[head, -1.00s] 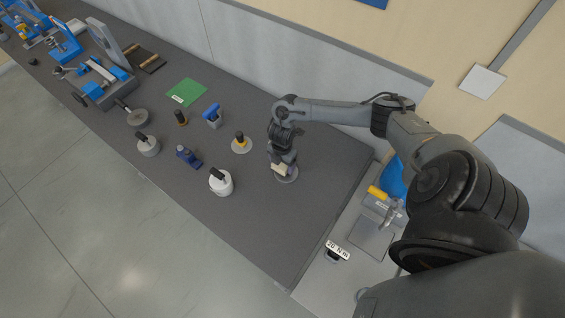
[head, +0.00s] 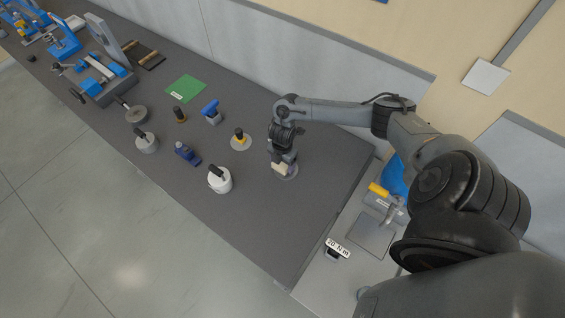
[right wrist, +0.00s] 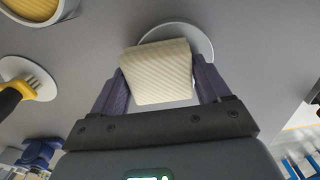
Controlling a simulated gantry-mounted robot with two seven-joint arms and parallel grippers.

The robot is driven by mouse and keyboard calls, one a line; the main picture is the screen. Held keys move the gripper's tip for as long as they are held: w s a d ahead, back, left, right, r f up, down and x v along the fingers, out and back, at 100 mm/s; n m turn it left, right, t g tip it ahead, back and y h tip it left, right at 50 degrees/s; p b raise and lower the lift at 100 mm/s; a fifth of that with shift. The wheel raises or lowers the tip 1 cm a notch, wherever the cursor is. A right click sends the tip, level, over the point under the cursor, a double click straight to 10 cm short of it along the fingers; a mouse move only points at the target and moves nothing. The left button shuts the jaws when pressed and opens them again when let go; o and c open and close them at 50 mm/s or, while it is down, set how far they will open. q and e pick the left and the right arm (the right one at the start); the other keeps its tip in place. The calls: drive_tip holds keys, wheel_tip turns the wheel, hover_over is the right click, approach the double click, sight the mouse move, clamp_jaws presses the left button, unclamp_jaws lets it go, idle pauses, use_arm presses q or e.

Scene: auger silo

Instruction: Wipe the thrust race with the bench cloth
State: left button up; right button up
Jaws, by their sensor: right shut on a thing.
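My right gripper (head: 281,161) points down at the right part of the dark bench. It is shut on a cream, ribbed cloth (right wrist: 160,72), which it holds as a folded pad between its two fingers. The cloth also shows in the head view (head: 279,168). A pale grey round disc (head: 291,174), which looks like the thrust race, lies flat under the cloth. In the right wrist view the disc (right wrist: 193,36) is partly hidden behind the cloth. I cannot tell whether the cloth touches it. My left gripper is in neither view.
A disc with a yellow-and-black handle (head: 240,141), a white pot (head: 220,180), a blue tool (head: 187,153) and a green mat (head: 186,89) stand or lie to the left. Bare bench lies in front.

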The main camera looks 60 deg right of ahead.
drive_tip(key=r+p, duration=0.2)
drive_tip(key=r, duration=0.1)
drive_tip(key=shift+w+p, duration=0.2)
drive_tip(key=shift+p, duration=0.1)
drive_tip(key=shift+s+r+p, duration=0.1)
drive_tip(key=shift+r+p, duration=0.25)
drive_tip(key=shift+r, duration=0.05)
wheel_tip(320, 180, up, 4)
drive_tip(key=p, duration=0.4)
drive_tip(key=shift+r, duration=0.15)
